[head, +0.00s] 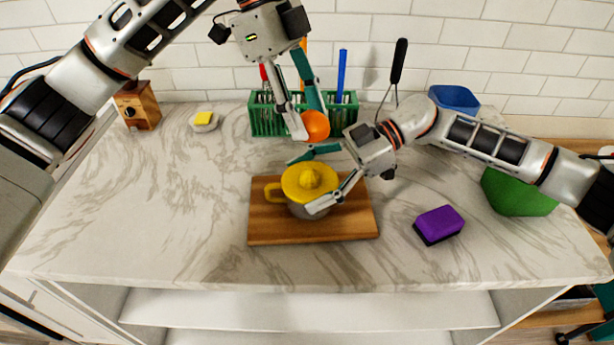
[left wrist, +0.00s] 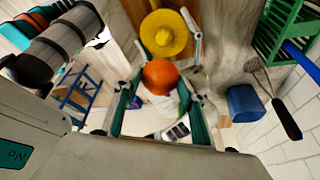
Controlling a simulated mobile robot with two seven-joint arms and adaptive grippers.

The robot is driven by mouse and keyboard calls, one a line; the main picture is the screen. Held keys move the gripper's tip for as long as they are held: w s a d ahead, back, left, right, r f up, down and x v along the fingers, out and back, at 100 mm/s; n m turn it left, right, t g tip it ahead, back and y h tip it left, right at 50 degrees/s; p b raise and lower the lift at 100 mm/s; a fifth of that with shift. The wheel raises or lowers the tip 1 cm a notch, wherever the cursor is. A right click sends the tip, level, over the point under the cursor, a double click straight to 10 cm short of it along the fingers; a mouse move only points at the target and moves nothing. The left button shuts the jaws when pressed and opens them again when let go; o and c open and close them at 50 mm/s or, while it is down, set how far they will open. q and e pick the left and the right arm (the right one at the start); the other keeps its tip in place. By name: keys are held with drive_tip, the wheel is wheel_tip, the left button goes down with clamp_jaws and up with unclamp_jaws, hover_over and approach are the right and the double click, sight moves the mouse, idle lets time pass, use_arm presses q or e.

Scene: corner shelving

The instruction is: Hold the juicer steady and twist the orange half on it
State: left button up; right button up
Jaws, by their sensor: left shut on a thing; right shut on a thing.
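The juicer (head: 306,182) has a yellow top with a ridged cone and a side handle. It stands upright on a wooden board (head: 262,232). My right gripper (head: 318,180) is shut on the juicer, with its fingers on either side of the body. My left gripper (head: 308,126) is shut on the orange half (head: 316,124) and holds it in the air above and behind the juicer, apart from the cone. In the left wrist view the orange half (left wrist: 160,77) sits between the fingertips, with the yellow juicer top (left wrist: 167,34) beyond it.
A green rack (head: 268,122) with utensils stands at the back, behind the orange half. A purple sponge (head: 439,225) lies right of the board. A green bowl (head: 515,194) and a blue container (head: 454,98) are farther right.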

sight(311, 169)
use_arm(q)
drive_tip(key=shift+a+f, duration=0.1)
drive_tip(key=shift+f, duration=4.6)
drive_tip(key=o, duration=0.5)
drive_tip(key=c, duration=0.5)
